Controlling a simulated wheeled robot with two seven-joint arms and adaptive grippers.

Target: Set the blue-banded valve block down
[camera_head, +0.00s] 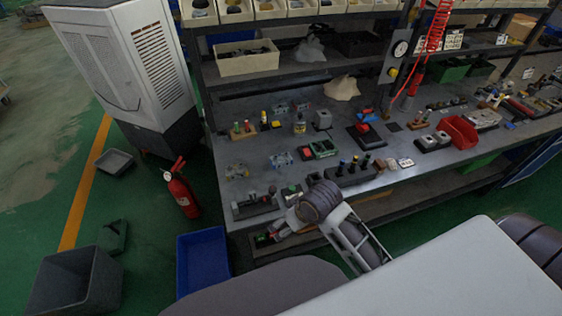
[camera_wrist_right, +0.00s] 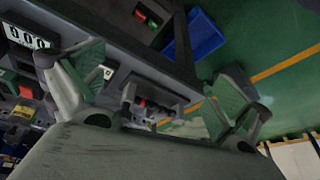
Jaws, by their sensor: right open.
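My right gripper (camera_head: 278,232) is at the front left edge of the workbench. In the right wrist view its two fingers are spread wide, and the gripper (camera_wrist_right: 152,88) is open. A small grey block with a red spot (camera_wrist_right: 150,104) shows between the fingers in that view; I cannot tell whether it touches them. A dark piece with green and red spots (camera_head: 263,239) shows beside the fingertips in the head view. No blue band can be made out on either, so I cannot tell which is the valve block. My left gripper is not in view.
The workbench (camera_head: 350,205) holds several blocks and fixtures, including a grey fixture (camera_head: 254,204) near the front left corner and a red bin (camera_head: 460,132). A blue crate (camera_head: 203,262), a fire extinguisher (camera_head: 182,192) and a grey bin (camera_head: 72,283) stand on the floor to the left.

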